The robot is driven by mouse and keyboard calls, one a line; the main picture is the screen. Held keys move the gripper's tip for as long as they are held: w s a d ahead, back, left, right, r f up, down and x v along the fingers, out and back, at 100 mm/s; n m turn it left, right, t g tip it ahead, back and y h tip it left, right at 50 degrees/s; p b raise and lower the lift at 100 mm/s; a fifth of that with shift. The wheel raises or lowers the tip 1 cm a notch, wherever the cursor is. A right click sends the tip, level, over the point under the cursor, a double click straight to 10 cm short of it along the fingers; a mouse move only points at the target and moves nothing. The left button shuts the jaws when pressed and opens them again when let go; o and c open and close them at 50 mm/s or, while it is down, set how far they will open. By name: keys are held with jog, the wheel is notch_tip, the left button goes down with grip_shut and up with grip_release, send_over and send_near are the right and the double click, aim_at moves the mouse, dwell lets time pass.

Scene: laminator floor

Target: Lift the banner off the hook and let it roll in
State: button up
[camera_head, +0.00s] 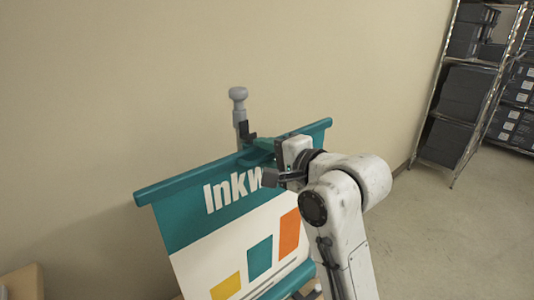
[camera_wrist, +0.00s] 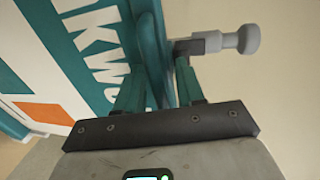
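The banner (camera_head: 226,252) hangs from a teal top bar (camera_head: 180,184), with a teal header lettered "Inkw" and coloured blocks below. Its top bar is beside the dark hook (camera_head: 247,137) on the grey knobbed pole (camera_head: 239,112); the hook also shows in the wrist view (camera_wrist: 193,46). Whether the bar bears on the hook is hidden. My gripper (camera_head: 259,152) is at the middle of the bar. In the wrist view the teal fingers of my gripper (camera_wrist: 161,65) straddle the bar (camera_wrist: 154,45); whether they press on it is unclear.
A plain beige wall (camera_head: 120,80) stands close behind the banner. A wire rack (camera_head: 466,100) with dark bins is at the far right. The floor (camera_head: 445,240) on the right is clear. A wooden edge (camera_head: 22,284) shows at lower left.

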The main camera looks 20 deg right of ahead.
grip_shut()
dwell(0.4)
